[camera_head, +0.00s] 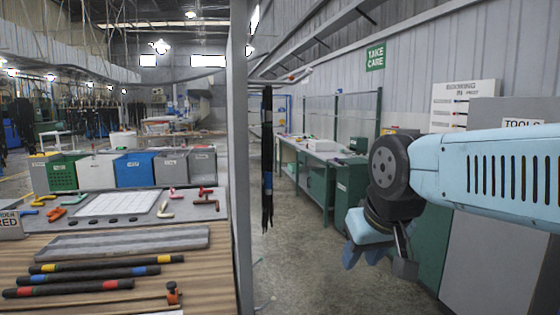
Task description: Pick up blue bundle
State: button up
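Three dark bundles lie side by side at the front of the wooden table at lower left. The middle one, the blue bundle (102,276), has blue bands. The yellow-banded bundle (106,264) lies behind it and the red-banded bundle (68,289) in front. Another dark bundle (267,160) hangs upright from an overhead bar just right of the grey post, with a blue mark partway down. My gripper (376,256) hangs below my light-blue arm at right, well apart from all the bundles. Its fingers are partly hidden, so its opening is unclear.
A grey vertical post (238,160) stands between the table and my arm. A grey tray (128,243), a white grid board (118,203) and several coloured fittings lie behind the bundles. Green cabinets (312,183) line the right side. The floor (305,265) before my arm is clear.

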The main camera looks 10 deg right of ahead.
aim_at(267, 138)
jog(key=u, duration=0.1)
jog(key=i, duration=1)
jog(key=u, duration=2.25)
jog(key=k, duration=0.55)
